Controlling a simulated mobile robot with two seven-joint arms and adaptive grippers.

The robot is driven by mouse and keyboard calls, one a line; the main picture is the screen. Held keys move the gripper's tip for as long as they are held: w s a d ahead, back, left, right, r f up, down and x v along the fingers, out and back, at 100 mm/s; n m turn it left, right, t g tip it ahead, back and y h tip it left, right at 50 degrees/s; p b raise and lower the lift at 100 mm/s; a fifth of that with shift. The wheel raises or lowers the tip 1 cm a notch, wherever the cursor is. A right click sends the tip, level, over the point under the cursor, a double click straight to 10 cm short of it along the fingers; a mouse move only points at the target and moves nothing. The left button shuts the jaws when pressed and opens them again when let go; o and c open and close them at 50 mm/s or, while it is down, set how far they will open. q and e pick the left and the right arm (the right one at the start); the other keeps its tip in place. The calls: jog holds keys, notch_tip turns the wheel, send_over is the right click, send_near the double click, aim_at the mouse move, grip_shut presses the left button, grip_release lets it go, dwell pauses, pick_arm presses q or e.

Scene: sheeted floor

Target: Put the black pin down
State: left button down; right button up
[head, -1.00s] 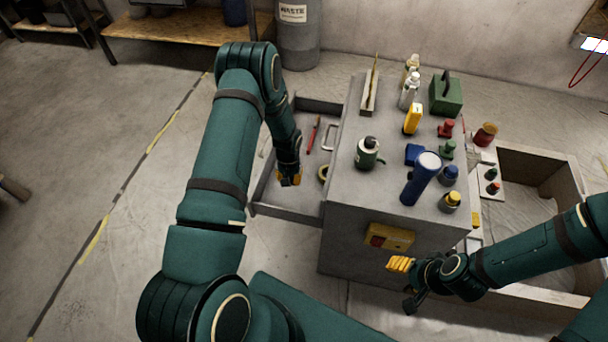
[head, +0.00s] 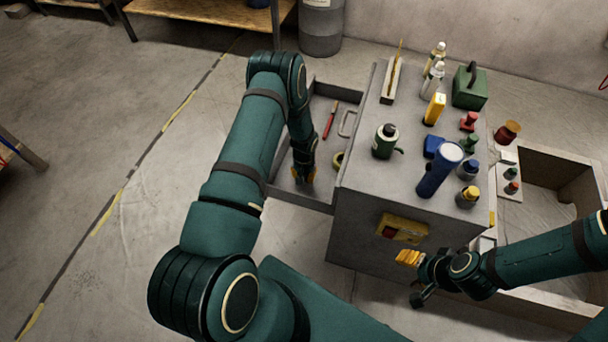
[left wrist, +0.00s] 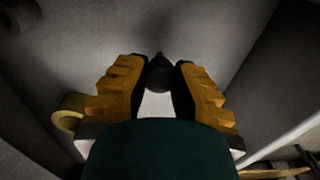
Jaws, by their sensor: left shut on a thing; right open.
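My left gripper (head: 303,178) is down inside the open drawer (head: 302,199) of the grey cabinet, near the drawer's front end. In the left wrist view it is shut on the black pin (left wrist: 160,73), whose dark rounded end shows between the orange-yellow fingers. The pin is hidden in the head view. I cannot tell whether it touches the drawer floor. My right gripper (head: 413,278) is open and empty, in front of the cabinet's lower right corner.
The drawer also holds a red tool (head: 330,121), a pale handle (head: 347,123) and a yellow tape roll (head: 338,160). The cabinet top (head: 375,185) is crowded with bottles, a green mug (head: 386,141) and a blue flashlight (head: 439,170). A bin (head: 560,165) stands at right.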

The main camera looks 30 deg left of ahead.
pick_arm(q)
jog(key=c, duration=0.9)
grip_release()
jog(key=shift+c, duration=0.2)
notch_tip(320, 180, up, 12)
jog(key=p, duration=0.2)
jog(key=shift+p, duration=0.35)
jog(key=shift+r, duration=0.1)
